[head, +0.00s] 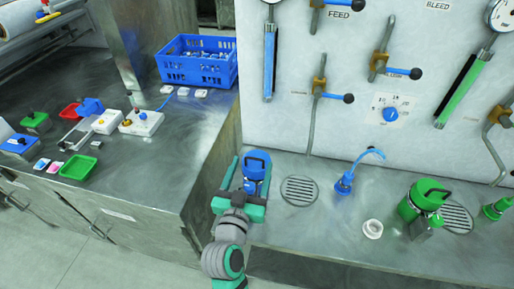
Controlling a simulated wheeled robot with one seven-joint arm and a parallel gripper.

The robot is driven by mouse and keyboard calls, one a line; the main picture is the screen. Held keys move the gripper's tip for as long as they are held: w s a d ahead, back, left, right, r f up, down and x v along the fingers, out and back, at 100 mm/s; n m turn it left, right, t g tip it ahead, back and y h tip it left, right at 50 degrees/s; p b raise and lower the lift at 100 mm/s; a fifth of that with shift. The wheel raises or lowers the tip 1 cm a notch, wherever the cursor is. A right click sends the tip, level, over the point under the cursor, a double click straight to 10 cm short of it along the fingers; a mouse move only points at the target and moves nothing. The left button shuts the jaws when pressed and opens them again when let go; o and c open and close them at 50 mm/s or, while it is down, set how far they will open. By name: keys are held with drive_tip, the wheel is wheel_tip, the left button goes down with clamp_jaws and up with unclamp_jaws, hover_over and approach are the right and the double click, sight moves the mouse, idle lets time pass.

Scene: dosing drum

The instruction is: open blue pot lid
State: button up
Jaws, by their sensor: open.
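The blue pot (256,171) stands on the metal counter in front of the wall panel, near the counter's left end. Its blue lid with a dark arched handle (258,158) is on top. My gripper (250,166) is open, with one teal finger to the left of the pot and the other at its right side. The pot shows between the fingers. I cannot tell whether either finger touches it or how high they are against the lid. My gripper hides the pot's lower front.
A drain grille (299,190), a blue spout bottle (344,183), a white ring (372,229) and a green pot (420,203) stand to the right. Valve levers hang above on the panel. The left bench holds a blue crate (196,66) and small trays.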

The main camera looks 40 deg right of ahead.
sight(257, 156)
drive_tip(key=x, duration=0.8)
drive_tip(key=c, duration=1.5)
drive_tip(key=shift+d, duration=0.1)
